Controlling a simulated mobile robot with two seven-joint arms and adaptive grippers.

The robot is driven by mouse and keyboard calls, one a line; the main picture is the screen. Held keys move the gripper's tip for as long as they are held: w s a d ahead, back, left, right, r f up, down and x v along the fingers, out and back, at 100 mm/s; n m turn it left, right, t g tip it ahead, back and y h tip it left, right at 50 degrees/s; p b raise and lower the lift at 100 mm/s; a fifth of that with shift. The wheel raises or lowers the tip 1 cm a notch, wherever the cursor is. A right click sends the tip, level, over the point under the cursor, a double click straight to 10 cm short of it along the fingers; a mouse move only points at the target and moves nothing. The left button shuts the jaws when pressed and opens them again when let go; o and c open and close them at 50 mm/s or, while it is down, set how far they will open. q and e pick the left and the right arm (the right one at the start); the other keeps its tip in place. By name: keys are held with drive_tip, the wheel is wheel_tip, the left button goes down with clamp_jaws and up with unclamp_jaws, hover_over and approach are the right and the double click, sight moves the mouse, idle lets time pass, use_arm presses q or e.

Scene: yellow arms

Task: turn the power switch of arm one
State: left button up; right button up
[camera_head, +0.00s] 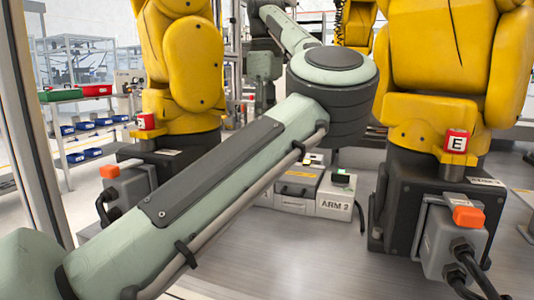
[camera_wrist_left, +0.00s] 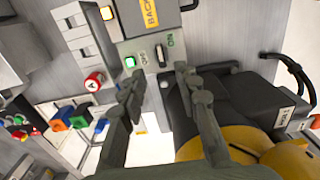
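The knob's handle stands upright in the picture. My left gripper (camera_wrist_left: 158,78) is open and empty, with its fingertips just short of the knob, one to each side. I see no contact. No label reading arm one is legible there. In the head view my left arm crosses the picture and hides much behind it; its gripper cannot be made out clearly. My right gripper is not in view.
The wrist view shows a lit green lamp (camera_wrist_left: 130,62), a red button marked A (camera_wrist_left: 94,82) and a yellow robot arm (camera_wrist_left: 232,143). The head view shows a box labelled ARM 2 (camera_head: 335,206), yellow arms on dark bases and a shelf (camera_head: 75,108) with bins at left.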

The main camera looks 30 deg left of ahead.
use_arm(q)
drive_tip(key=shift+f, duration=0.25)
wheel_tip(320, 180, down, 6)
drive_tip(key=shift+s+b, duration=0.1)
drive_tip(key=shift+b, duration=0.5)
drive_tip(key=shift+f, duration=0.55)
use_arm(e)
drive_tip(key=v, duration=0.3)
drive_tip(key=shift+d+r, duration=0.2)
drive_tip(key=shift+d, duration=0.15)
use_arm(q)
clamp_jaws()
